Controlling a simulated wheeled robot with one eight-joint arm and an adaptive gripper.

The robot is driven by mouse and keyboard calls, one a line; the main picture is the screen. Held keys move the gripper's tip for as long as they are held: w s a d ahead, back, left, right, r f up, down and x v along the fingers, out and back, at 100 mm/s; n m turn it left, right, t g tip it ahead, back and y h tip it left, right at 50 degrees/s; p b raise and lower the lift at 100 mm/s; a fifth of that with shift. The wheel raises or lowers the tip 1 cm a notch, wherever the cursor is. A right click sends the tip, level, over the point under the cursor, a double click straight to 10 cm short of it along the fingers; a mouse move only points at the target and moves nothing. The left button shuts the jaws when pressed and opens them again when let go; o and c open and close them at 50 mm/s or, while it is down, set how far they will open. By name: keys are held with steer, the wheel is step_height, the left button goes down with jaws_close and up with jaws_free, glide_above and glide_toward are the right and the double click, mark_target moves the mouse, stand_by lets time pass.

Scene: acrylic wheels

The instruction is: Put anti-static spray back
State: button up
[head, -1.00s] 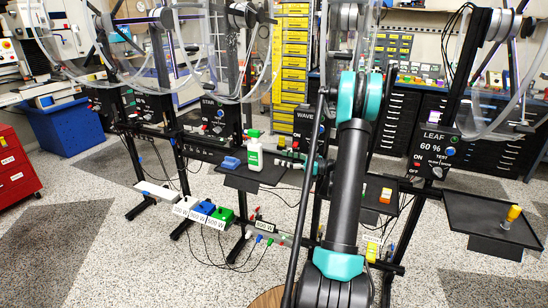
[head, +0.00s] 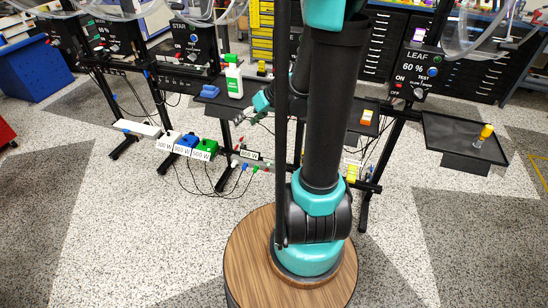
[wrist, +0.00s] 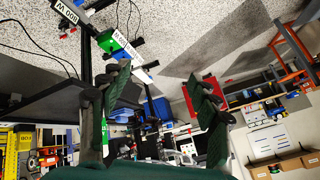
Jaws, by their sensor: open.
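The anti-static spray is most likely the white bottle with a green label and green top (head: 234,80). It stands upright on a small dark tray (head: 212,98) under the STAR panel. My gripper (head: 240,118) is just right of and in front of the bottle, near the tray's front edge, and looks apart from it. In the wrist view my gripper (wrist: 155,95) has its two dark fingers spread with nothing between them. The dark tray (wrist: 65,103) is at the left there.
A blue object (head: 210,91) lies on the tray left of the bottle. Labelled blocks, including a green one (head: 206,148), sit low at the left. A right-hand tray (head: 445,133) holds a yellow-topped item (head: 485,133). Stands and cables crowd the middle; floor is open in front.

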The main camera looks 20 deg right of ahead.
steer(key=s+d+f+m+h, duration=0.2)
steer(key=s+h, duration=0.1)
steer(key=s, duration=0.5)
steer(key=s+d+f+m+h, duration=0.2)
steer(key=s+d+h, duration=0.1)
steer(key=s, duration=0.5)
steer(key=shift+s+g, duration=0.15)
steer(key=shift+g, duration=0.15)
